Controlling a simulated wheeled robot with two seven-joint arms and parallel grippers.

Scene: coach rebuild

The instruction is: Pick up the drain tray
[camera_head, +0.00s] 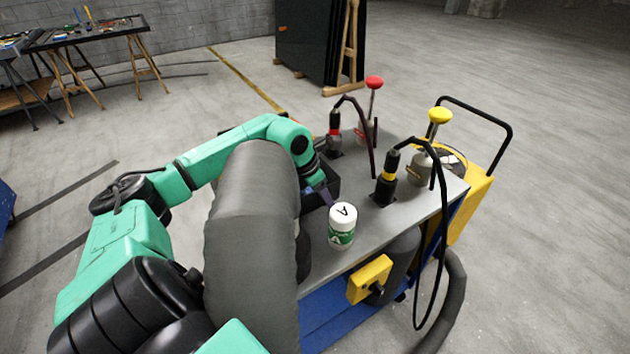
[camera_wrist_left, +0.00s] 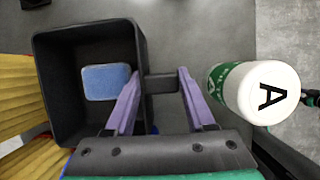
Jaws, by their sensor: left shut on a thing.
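The drain tray (camera_wrist_left: 52,127) is a black, square, deep-walled tray at the left of the left wrist view. A light blue pad (camera_wrist_left: 106,82) lies inside it. A short dark handle (camera_wrist_left: 161,87) sticks out from its right wall. In the head view the tray (camera_head: 329,182) is partly hidden behind my arm, at the far left part of the grey cart top. I cannot tell whether it is clear of the surface. My right gripper is out of view.
A white-capped bottle marked A (camera_head: 342,227) stands close by on the cart top (camera_head: 400,222); it is right of the gripper in the wrist view. Black pump fittings with cables (camera_head: 387,180), a yellow-knobbed canister (camera_head: 421,166) and a red-knobbed one (camera_head: 369,130) stand farther back.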

